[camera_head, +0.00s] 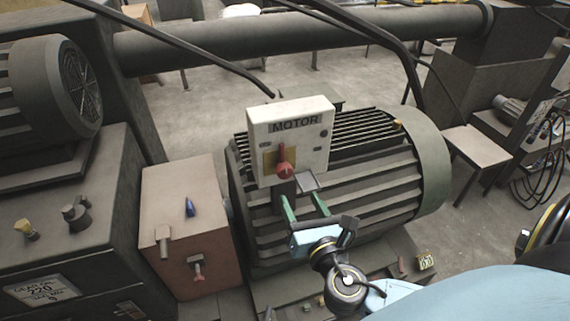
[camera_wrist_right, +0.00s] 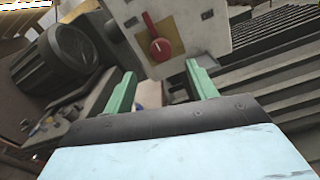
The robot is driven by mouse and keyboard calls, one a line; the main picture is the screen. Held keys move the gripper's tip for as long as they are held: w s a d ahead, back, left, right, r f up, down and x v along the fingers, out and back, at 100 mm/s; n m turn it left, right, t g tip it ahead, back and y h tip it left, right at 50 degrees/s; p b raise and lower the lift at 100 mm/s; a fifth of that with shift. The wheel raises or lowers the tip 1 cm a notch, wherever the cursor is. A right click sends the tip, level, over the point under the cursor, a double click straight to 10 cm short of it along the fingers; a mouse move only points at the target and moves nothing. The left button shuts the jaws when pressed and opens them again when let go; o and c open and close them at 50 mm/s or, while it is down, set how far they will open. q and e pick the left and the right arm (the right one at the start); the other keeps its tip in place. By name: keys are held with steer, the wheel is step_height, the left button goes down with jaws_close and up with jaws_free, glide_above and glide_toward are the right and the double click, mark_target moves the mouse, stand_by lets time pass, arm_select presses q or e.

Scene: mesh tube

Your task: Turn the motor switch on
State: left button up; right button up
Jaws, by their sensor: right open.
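The white motor switch box (camera_head: 313,139), lettered MOTOR, stands upright in front of the ribbed motor (camera_head: 390,165). Its red switch handle (camera_head: 284,162) sits on a yellow plate, with the lever pointing up and the round hub below. My right gripper (camera_head: 303,200) is open and empty, its green fingers just below the box and the handle. In the right wrist view the red handle (camera_wrist_right: 158,43) shows beyond and above the gap between the two fingers (camera_wrist_right: 163,78), apart from them. My left gripper is not in view.
A reddish-brown box (camera_head: 185,240) with small levers and a blue knob (camera_head: 190,207) stands left of the motor. A dark machine with a label plate (camera_head: 42,290) is at far left. A thick pipe (camera_head: 300,30) crosses the back. Dark cables hang around the motor.

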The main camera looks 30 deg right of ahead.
mark_target(287, 173)
steer(key=p+x, duration=0.1)
steer(key=x, duration=1)
steer(key=shift+w+d, duration=0.15)
steer(key=shift+c, duration=0.5)
steer(key=c, duration=0.9)
